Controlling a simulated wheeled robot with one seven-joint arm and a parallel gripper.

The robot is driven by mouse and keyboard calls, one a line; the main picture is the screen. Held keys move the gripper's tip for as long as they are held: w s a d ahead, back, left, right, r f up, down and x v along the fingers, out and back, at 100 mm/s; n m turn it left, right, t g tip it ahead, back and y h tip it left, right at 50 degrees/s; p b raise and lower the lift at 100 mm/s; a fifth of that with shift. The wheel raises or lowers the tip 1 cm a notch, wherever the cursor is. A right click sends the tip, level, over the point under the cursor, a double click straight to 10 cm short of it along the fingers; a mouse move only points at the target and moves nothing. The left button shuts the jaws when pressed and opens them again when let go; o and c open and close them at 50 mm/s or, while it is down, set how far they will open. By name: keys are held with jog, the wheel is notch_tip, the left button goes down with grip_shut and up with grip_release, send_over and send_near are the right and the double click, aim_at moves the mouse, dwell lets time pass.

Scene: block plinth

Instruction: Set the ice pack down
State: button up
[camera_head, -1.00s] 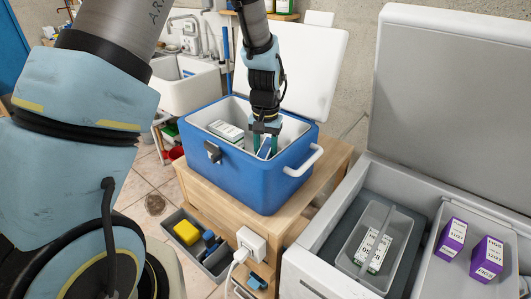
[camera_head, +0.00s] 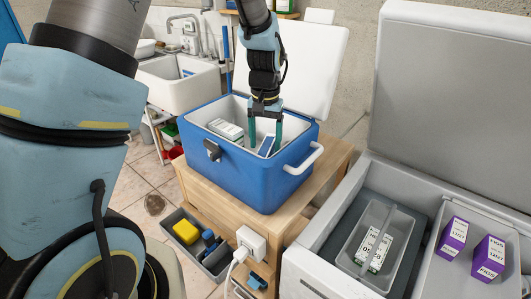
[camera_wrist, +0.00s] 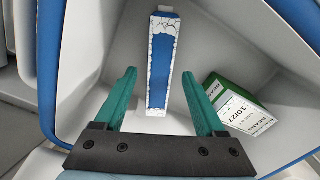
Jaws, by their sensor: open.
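The ice pack (camera_head: 267,146), blue with a white patterned edge, is inside the blue cooler (camera_head: 240,178), toward its right end. It also shows in the wrist view (camera_wrist: 160,70), lying along the cooler's white inside. My gripper (camera_head: 265,144) points down into the cooler with its green fingers spread. In the wrist view the fingertips (camera_wrist: 159,76) are apart on either side of the ice pack, with clear gaps. The ice pack's underside is hidden.
A white and green box (camera_wrist: 238,108) lies in the cooler, to the right in the wrist view. The cooler stands on a wooden plinth (camera_head: 205,203) with its white lid open behind. At right, an open chest (camera_head: 330,250) holds a clear bin and purple boxes (camera_head: 488,258).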

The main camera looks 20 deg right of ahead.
notch_tip(320, 180, up, 8)
jog(key=b, duration=0.1)
jog(key=shift+r, duration=0.1)
dwell(0.5)
